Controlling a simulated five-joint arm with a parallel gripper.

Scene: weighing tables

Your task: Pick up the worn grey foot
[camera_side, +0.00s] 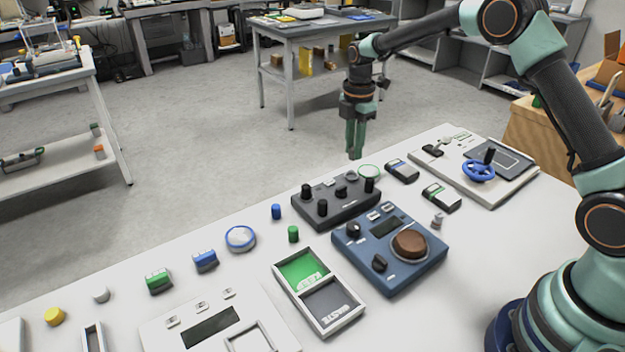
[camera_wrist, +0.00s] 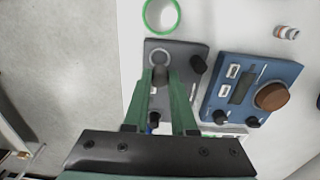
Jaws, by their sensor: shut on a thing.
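My gripper (camera_side: 355,152) is raised above the far edge of the dark grey device (camera_side: 340,211), apart from it. In the wrist view its green fingers are shut on a small dull grey thing (camera_wrist: 160,76), which I take for the worn grey foot. The fingers hide most of it in the side view. The device also shows in the wrist view (camera_wrist: 178,48), with a pale round ring (camera_wrist: 159,58) on its face near the fingertips. Black feet (camera_side: 322,208) stand upright on the device's other corners.
A blue device (camera_side: 375,262) with a brown round pad (camera_side: 409,243) stands close by. A green-rimmed ring (camera_side: 369,171) lies behind the dark device. A two-part tray (camera_side: 355,320) is in front. A small grey cylinder (camera_side: 437,220) stands at right. The space above the table is clear.

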